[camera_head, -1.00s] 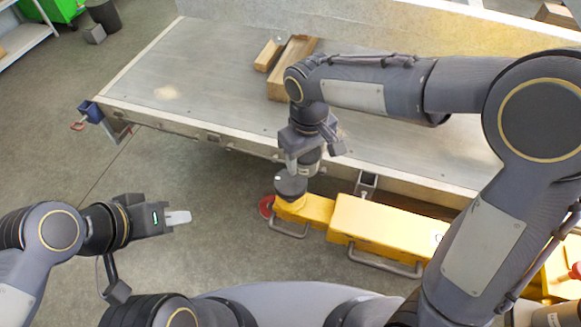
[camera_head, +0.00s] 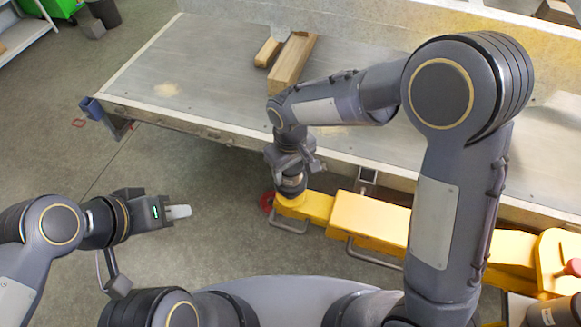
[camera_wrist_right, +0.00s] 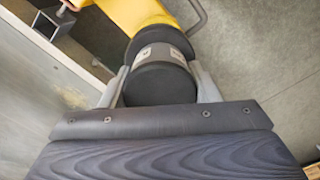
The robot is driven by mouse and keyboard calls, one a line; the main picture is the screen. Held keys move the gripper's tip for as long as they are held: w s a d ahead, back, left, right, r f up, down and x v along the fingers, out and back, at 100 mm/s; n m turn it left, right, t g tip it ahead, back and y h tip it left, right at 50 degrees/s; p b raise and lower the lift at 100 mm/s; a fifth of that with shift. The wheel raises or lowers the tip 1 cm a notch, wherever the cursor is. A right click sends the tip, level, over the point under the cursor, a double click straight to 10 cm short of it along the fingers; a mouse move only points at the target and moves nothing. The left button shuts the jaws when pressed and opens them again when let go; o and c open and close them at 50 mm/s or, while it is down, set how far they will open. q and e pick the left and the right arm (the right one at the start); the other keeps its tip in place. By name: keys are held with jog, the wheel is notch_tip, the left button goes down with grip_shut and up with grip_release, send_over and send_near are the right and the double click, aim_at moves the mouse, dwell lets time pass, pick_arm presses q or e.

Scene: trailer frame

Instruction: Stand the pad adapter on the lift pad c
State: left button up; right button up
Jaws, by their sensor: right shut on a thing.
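The pad adapter is a dark cylinder with a pale label (camera_wrist_right: 160,78) in the right wrist view. My right gripper (camera_wrist_right: 158,88) is shut on its sides. In the head view the right gripper (camera_head: 291,182) is over the near-left end of the yellow jack (camera_head: 370,222). The lift pad (camera_wrist_right: 155,40) is a dark round piece on the jack's yellow arm, just beyond the adapter. The adapter looks lined up with it; I cannot tell whether they touch. My left gripper (camera_head: 178,212) is over the floor, its fingers seen side-on, with nothing visible held.
The trailer bed (camera_head: 200,75) lies behind the jack, with two wooden blocks (camera_head: 292,62) on it. A red disc (camera_head: 267,202) shows beside the jack's end. Steel handles (camera_head: 290,226) stick out along its front. The floor at left is open.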

jog(key=o, duration=1.3)
jog(key=shift+f, duration=0.1)
jog(key=shift+o, duration=0.2)
notch_tip(320, 180, up, 12)
jog(key=shift+r+b, duration=0.15)
jog(key=shift+b, duration=0.2)
jog(key=s+d+r+m+t+y, duration=0.1)
jog(key=s+d+r+m+y, duration=0.15)
jog(key=d, duration=0.45)
jog(key=s+d+r+m+y, duration=0.1)
jog(key=s+d, duration=0.2)
jog(key=d, duration=0.3)
jog(key=s+d+f+m+t, duration=0.1)
jog(key=s+d+m+t, duration=0.1)
jog(key=s, duration=0.4)
jog(key=s+d+f+m+t, duration=0.2)
jog(key=s+d+m, duration=0.1)
jog(key=s+d, duration=0.2)
jog(key=shift+s+d+t, duration=0.3)
jog(key=shift+s, duration=0.4)
